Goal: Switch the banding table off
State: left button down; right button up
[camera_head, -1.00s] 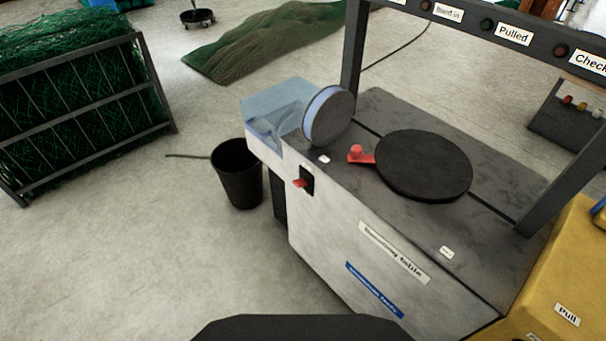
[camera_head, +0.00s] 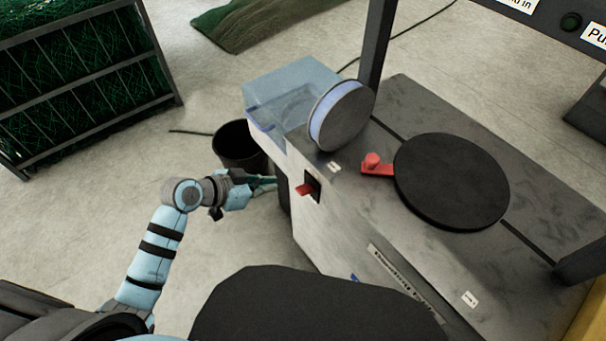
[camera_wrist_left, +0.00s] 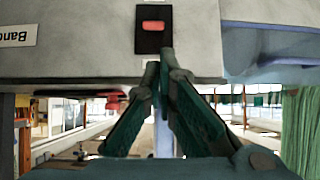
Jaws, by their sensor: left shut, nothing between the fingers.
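The banding table (camera_head: 345,225) is a grey box with a black round turntable (camera_head: 452,181) and a red crank (camera_head: 376,165) on its top. On its left side is a red switch (camera_head: 305,189) on a black plate. The switch also shows at the top of the left wrist view (camera_wrist_left: 153,26), as a red rocker in the black plate. My left gripper (camera_head: 272,182) is just left of the switch, shut and empty, its green fingertips pointing toward the table. In the left wrist view the closed fingertips (camera_wrist_left: 152,70) lie just below the plate; whether they touch it is unclear.
A blue clear bin (camera_head: 290,95) and a tape reel (camera_head: 342,115) sit at the table's far left corner. A black bucket (camera_head: 237,143) stands on the floor behind my left gripper. A net rack (camera_head: 90,90) stands further left, with clear floor between.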

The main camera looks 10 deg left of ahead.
aim_at(305, 190)
pick_arm(q)
jog(key=b+x, duration=0.1)
jog(key=x, duration=0.2)
jog(key=b+x, duration=0.1)
jog(key=x, duration=0.3)
jog(key=d+x, duration=0.1)
jog(key=x, duration=0.2)
jog(key=shift+w+d+r+b, duration=0.1)
jog(key=shift+d+r+b, duration=0.1)
jog(key=shift+b, duration=0.2)
pick_arm(e)
jog(key=f, duration=0.1)
jog(key=s+f, duration=0.1)
jog(key=shift+f, duration=0.35)
